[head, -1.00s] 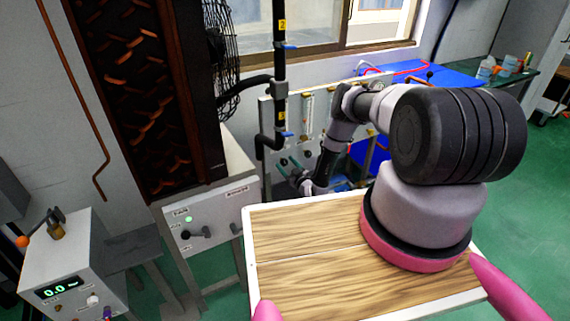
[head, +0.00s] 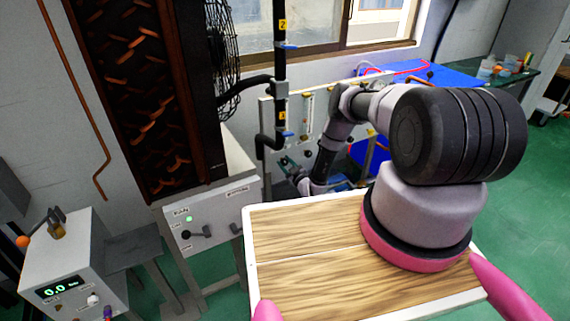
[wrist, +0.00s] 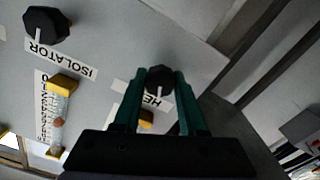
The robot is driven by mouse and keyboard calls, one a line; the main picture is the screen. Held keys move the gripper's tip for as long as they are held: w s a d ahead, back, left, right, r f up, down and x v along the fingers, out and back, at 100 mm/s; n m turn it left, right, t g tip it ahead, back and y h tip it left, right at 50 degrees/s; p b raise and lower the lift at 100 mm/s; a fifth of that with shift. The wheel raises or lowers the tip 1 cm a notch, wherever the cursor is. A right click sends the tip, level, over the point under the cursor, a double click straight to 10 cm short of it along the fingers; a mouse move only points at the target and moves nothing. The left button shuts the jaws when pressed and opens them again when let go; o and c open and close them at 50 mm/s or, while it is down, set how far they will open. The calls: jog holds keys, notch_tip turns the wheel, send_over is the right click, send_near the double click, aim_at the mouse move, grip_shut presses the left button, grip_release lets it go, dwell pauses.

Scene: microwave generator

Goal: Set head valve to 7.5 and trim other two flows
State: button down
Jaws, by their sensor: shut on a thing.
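In the wrist view, the black head valve knob (wrist: 159,80) sits between the two green fingers of my gripper (wrist: 160,85). The fingers are shut on it. A label beginning "HE" shows just below the knob, partly covered by a finger. The isolator knob (wrist: 47,24) is at the upper left with its "ISOLATOR" label beside it. A flow tube (wrist: 59,105) with yellow ends and a scale is below it; its reading is too small to tell. In the head view, my gripper (head: 287,166) is at the lower part of the flow panel (head: 310,135), mostly hidden by my arm.
A black vertical pipe with blue-handled valves (head: 280,80) stands left of the panel. A grey control box (head: 205,215) with a green light and a unit reading 0.0 (head: 60,287) are at lower left.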

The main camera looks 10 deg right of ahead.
jog(key=n, duration=0.3)
jog(key=shift+c, duration=2.3)
grip_release()
jog(key=v, duration=1.1)
